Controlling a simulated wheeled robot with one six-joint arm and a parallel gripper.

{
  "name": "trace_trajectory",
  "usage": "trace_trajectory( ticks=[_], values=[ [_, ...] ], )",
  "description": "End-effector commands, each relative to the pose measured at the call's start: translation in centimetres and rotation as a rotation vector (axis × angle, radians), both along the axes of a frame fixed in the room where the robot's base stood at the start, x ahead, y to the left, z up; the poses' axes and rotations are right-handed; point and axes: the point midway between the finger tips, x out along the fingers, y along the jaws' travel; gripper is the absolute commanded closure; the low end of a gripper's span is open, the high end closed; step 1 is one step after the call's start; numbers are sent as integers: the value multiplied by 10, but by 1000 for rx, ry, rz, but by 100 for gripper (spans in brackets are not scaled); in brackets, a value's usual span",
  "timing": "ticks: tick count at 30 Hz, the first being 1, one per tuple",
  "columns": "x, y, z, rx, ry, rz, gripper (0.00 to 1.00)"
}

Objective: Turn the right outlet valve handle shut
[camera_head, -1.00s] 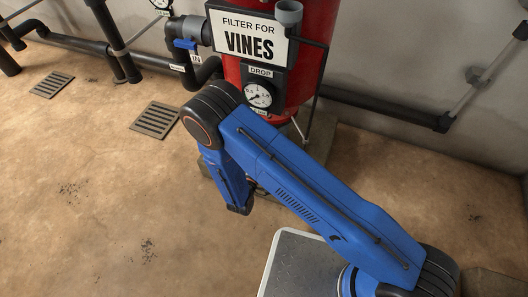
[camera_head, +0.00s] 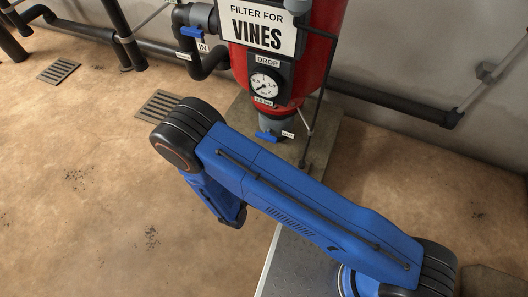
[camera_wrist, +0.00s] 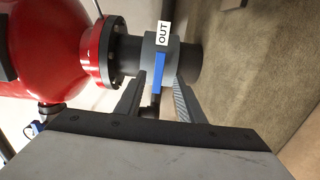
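The outlet valve (camera_wrist: 147,46) shows in the wrist view, a grey body on a dark pipe, with a white OUT label (camera_wrist: 163,33). Its blue handle (camera_wrist: 158,72) looks like a narrow strip that runs across the pipe in the picture. My gripper (camera_wrist: 156,98) is open, with one finger on each side of the handle's near end. Gaps show between the handle and both fingers.
The red filter tank (camera_head: 312,70) carries a VINES sign (camera_head: 257,28) and a pressure gauge (camera_head: 264,86). A blue-handled IN valve (camera_head: 191,32) is left of it, and another blue handle (camera_head: 268,136) is below. Floor grates (camera_head: 58,70) lie at the left; open floor is in front.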

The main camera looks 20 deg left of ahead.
Motion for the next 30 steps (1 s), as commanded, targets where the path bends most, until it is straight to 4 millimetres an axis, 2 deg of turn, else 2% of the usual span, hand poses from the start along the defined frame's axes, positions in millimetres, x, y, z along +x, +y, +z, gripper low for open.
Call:
trace_trajectory(
  ticks=[6, 13, 19, 30],
  values=[
    [-37, 3, 0, 0, 1, 2, 65],
    [-65, 5, 0, 0, 1, 1, 65],
    [-75, 6, 0, 0, 1, 0, 65],
    [-76, 6, 0, 0, 1, -1, 65]
  ],
)
